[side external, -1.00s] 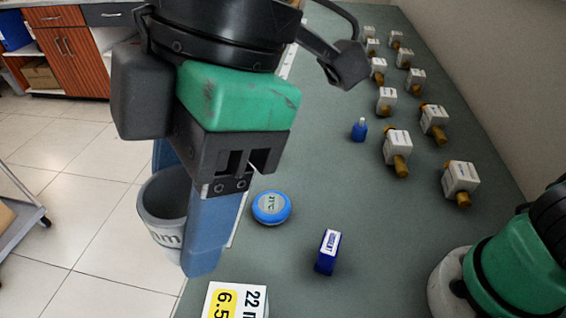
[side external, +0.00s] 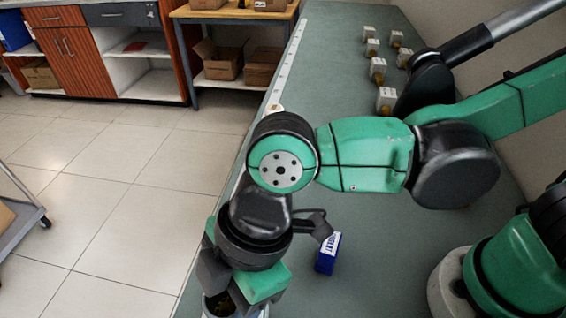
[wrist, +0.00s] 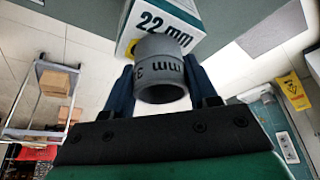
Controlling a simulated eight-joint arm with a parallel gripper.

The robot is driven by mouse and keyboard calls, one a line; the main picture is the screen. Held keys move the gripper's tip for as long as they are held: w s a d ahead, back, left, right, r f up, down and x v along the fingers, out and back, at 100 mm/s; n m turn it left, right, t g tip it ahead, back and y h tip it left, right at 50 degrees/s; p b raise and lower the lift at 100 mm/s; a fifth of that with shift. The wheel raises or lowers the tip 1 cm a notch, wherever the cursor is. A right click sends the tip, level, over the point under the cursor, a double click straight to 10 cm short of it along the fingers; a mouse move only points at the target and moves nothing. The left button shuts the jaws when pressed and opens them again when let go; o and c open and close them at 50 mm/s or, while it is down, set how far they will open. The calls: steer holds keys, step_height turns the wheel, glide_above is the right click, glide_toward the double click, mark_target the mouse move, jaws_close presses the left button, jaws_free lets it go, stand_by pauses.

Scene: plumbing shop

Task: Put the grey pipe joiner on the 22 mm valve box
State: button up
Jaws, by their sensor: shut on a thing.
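The grey pipe joiner (wrist: 161,68) is a short grey ring with dark "mm" lettering. My gripper (wrist: 160,84) is shut on it, with a blue finger on each side in the wrist view. The 22 mm valve box (wrist: 178,22), white with dark lettering, shows just beyond the joiner, which overlaps it in the picture. I cannot tell whether they touch. In the side view, my gripper (side external: 236,300) is low at the bottom edge, with part of the joiner's rim (side external: 208,306) showing. The valve box is hidden there.
A small blue and white box (side external: 328,254) stands on the bench (side external: 350,290) to the right of my gripper. Several white boxes with brass fittings, one of them here (side external: 386,98), stand at the far end. The bench's left edge runs close by, with tiled floor beyond.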

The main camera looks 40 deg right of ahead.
steer(key=shift+f, duration=0.15)
steer(key=o, duration=1.2)
steer(key=shift+o, duration=0.2)
steer(key=v, duration=1.2)
steer(key=w+d+f+m+t+h, duration=0.1)
steer(key=w+d+f+m+t, duration=0.1)
steer(key=d+m, duration=0.4)
steer(key=w+d+f+m+t+h, duration=0.2)
steer(key=d+m, duration=0.4)
steer(key=d, duration=0.3)
steer(key=w+d+f+m+t+h, duration=0.1)
steer(key=w+d+f+m+t, duration=0.2)
steer(key=d+m, duration=0.3)
steer(key=w+d, duration=0.1)
steer(key=d, duration=0.1)
steer(key=shift+w+d+h, duration=0.3)
steer(key=shift+w+d, duration=0.05)
